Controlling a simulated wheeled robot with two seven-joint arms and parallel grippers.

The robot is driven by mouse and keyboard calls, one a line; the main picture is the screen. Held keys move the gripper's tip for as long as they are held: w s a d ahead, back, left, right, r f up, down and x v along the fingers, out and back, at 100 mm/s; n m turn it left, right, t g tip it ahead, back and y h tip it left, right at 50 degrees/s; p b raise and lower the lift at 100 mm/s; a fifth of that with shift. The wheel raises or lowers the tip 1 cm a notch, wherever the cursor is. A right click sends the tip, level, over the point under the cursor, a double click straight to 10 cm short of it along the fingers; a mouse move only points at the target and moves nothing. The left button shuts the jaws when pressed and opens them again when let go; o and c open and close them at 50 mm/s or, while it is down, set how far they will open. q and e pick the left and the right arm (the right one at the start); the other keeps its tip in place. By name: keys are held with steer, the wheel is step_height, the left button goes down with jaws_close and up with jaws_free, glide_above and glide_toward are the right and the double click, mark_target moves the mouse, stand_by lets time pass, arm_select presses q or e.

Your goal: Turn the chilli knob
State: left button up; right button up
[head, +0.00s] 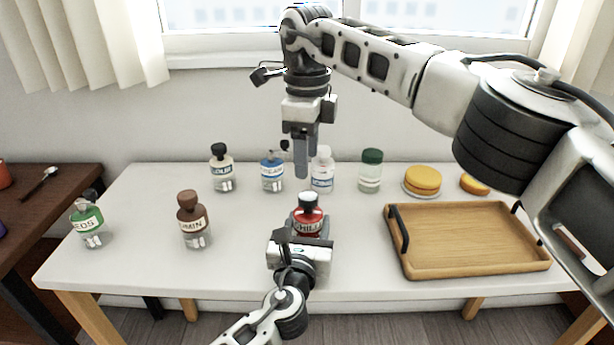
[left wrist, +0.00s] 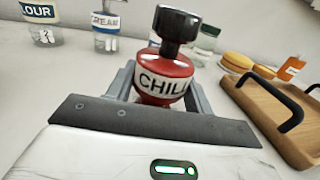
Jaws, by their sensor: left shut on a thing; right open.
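The chilli jar (head: 307,222) is red with a white label and a black knob (head: 308,200) on top. It stands upright at the front middle of the white table. In the left wrist view the chilli jar (left wrist: 165,80) sits between the two grey fingers, with its black knob (left wrist: 177,27) above them. My left gripper (head: 303,238) is shut on the jar's body from the front. My right gripper (head: 301,160) is open and empty, pointing down above and behind the jar, apart from the knob. The jar's lower part is hidden by my left gripper.
A brown-topped cumin jar (head: 193,222) and a green jar (head: 89,222) stand to the left. Several jars line the back, including a blue cream jar (head: 271,172). A wooden tray (head: 470,240) lies right. Table between cumin and chilli is clear.

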step_height(320, 180, up, 4)
glide_above(308, 195)
steer(key=shift+a+r, duration=0.1)
steer(key=shift+a, duration=0.05)
steer(key=shift+c, duration=0.2)
stand_by(0.7)
steer(key=f+n+g+y, duration=0.1)
steer(key=f+y, duration=0.1)
steer(key=s+a+f+n+g+y, duration=0.1)
steer(key=f+y, duration=0.2)
steer(key=f+n+g+y, duration=0.1)
steer(key=f+g+y, duration=0.1)
steer(key=shift+s+a+f+y, duration=0.15)
steer(key=shift+s+a+y, duration=0.15)
steer(key=shift+s, duration=0.1)
steer(key=y, duration=0.1)
steer(key=d+f+y, duration=0.1)
steer(key=y, duration=0.1)
steer(key=d+f+y, duration=0.1)
steer(key=shift+w+d+n+g, duration=0.15)
steer(key=shift+w+n+g, duration=0.15)
steer(key=w+d+f+t+y, duration=0.2)
steer(key=d+f+t+y, duration=0.1)
steer(key=d+f+y, duration=0.3)
steer(key=a, duration=0.4)
steer(key=s+a+r, duration=0.1)
steer(key=a, duration=0.1)
steer(key=shift+a, duration=0.25)
